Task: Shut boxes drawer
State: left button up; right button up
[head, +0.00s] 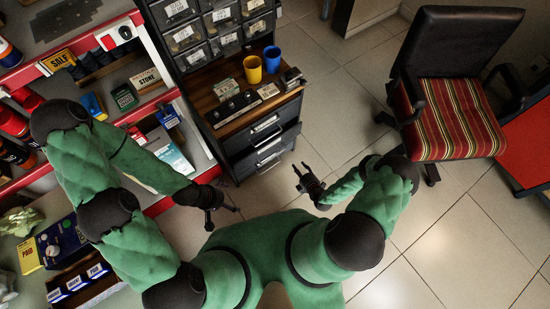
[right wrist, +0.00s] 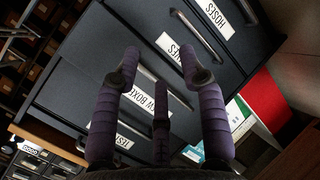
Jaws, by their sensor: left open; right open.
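The dark grey drawer cabinet (head: 265,140) stands in the middle of the head view, its drawers facing my right arm. In the right wrist view, several drawer fronts with bar handles and white labels run diagonally. The drawer with the label reading "W BOX" (right wrist: 141,96) is partly hidden behind my fingers. How far it stands out I cannot tell. My right gripper (head: 303,174) is open and empty, in front of the drawers and apart from them in the head view; its fingers (right wrist: 160,65) spread before the fronts. My left gripper (head: 222,208) is open and empty, left of it near the floor.
The cabinet's wooden top (head: 228,105) carries a yellow cup (head: 252,70), a blue cup (head: 272,59) and small items, with dark bins (head: 187,37) behind. Red-edged shelves (head: 165,100) stand left. A chair with a striped seat (head: 455,118) stands right. Tiled floor (head: 330,115) is clear between.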

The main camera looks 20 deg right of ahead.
aim_at(274, 156)
jog(key=a+r+n+t+y, duration=0.2)
jog(key=a+r+n+y, duration=0.2)
jog(key=a, duration=0.2)
jog(key=shift+b+x, duration=1.9)
jog(key=shift+x, duration=3.35)
pick_arm(q)
jog(key=f, duration=0.4)
jog(key=shift+s, duration=0.35)
pick_arm(e)
jog(key=shift+a, duration=0.1)
grip_shut()
